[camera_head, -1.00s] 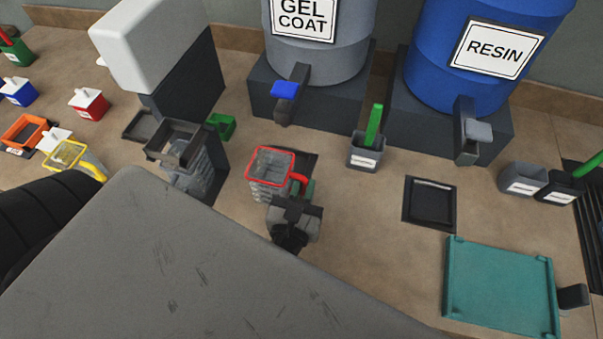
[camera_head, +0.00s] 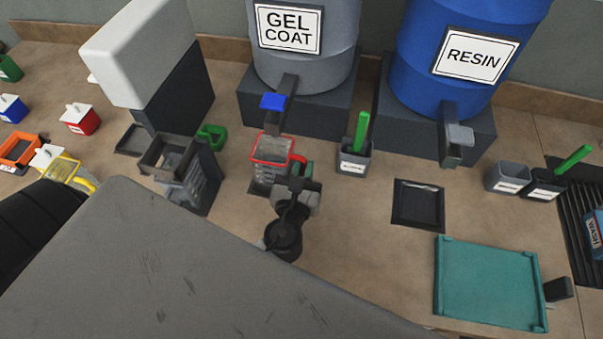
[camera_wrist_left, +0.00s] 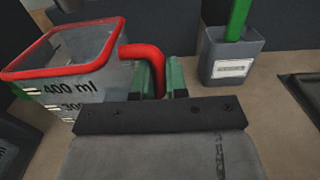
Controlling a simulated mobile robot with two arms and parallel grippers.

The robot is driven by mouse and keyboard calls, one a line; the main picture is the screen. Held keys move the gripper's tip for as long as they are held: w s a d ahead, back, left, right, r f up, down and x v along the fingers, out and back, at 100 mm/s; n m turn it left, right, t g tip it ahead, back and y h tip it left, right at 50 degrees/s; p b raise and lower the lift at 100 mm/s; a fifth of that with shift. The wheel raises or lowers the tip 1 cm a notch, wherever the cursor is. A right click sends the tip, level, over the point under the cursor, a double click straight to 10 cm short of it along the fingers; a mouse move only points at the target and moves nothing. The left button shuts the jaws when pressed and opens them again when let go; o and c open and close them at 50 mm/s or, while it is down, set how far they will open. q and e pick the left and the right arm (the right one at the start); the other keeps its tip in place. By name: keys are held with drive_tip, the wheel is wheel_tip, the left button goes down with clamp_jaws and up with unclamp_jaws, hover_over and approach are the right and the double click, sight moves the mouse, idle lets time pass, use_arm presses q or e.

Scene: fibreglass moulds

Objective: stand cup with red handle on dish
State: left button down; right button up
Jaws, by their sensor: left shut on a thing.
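A clear measuring cup with a red rim and red handle (camera_head: 270,172) is upright below the blue-levered tap of the gel coat drum. It also shows in the left wrist view (camera_wrist_left: 100,85), with volume marks on its wall. My left gripper (camera_head: 305,172) is shut on the red handle, with its green fingertips on either side of it in the left wrist view (camera_wrist_left: 161,78). A black square dish (camera_head: 418,204) lies empty on the counter to the right. Whether the cup's base touches anything is hidden. My right gripper is out of view.
The gel coat drum (camera_head: 305,50) and blue resin drum (camera_head: 465,60) stand behind on dark blocks. A grey pot with a green stick (camera_head: 354,160) is right of the cup. A dark stand (camera_head: 190,180) is left. A teal tray (camera_head: 490,283) lies front right.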

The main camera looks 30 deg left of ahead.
use_arm(q)
drive_tip(key=shift+w+a, duration=0.15)
drive_tip(key=shift+w, duration=0.5)
drive_tip(key=shift+f+b, duration=0.7)
drive_tip(key=shift+f, duration=0.2)
drive_tip(key=shift+f, duration=0.3)
drive_tip(key=c, duration=1.1)
unclamp_jaws()
